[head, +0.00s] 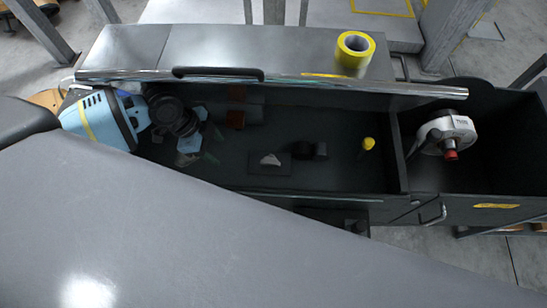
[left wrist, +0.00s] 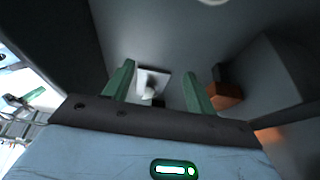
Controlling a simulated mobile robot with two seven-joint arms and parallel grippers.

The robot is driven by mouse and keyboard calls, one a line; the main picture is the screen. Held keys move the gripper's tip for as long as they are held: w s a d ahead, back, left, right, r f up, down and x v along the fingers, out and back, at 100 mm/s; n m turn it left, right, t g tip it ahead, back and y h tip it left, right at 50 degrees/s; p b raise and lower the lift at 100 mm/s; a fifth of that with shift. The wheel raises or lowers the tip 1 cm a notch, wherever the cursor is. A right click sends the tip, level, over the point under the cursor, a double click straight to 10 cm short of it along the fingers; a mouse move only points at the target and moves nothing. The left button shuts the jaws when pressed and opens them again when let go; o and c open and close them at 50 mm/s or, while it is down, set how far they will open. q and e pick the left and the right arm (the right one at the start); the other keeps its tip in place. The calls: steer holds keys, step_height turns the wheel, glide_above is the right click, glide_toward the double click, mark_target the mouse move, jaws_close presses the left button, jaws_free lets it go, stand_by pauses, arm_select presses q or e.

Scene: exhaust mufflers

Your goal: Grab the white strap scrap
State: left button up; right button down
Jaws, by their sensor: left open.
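A small white scrap (head: 270,159) lies on a dark square pad on the floor of the dark open drawer. In the left wrist view a white piece (left wrist: 150,83), apparently the same scrap, shows ahead between my two green fingers. My left gripper (head: 213,146) reaches into the drawer's left part. Its fingers also show in the left wrist view (left wrist: 158,88), spread apart with nothing held. In the head view the fingers are left of the scrap and apart from it. My right gripper is not in view.
A brown block (head: 236,119) stands near the drawer's back wall and also shows right of my fingers in the left wrist view (left wrist: 226,93). A yellow-topped item (head: 367,144) is farther right. A tape roll (head: 355,53) sits on top. A white-and-grey tool (head: 445,130) occupies the right compartment.

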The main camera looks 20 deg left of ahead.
arm_select(q)
glide_toward(268, 158)
steer(key=x, duration=0.4)
steer(key=shift+a+f+p, duration=0.15)
steer(key=shift+f+p, duration=0.2)
steer(key=shift+f, duration=0.05)
steer(key=b+x, duration=0.1)
steer(key=x, duration=0.4)
steer(key=shift+d, duration=0.25)
steer(key=shift+w, duration=0.1)
steer(key=c, duration=1)
steer(key=shift+c, duration=0.2)
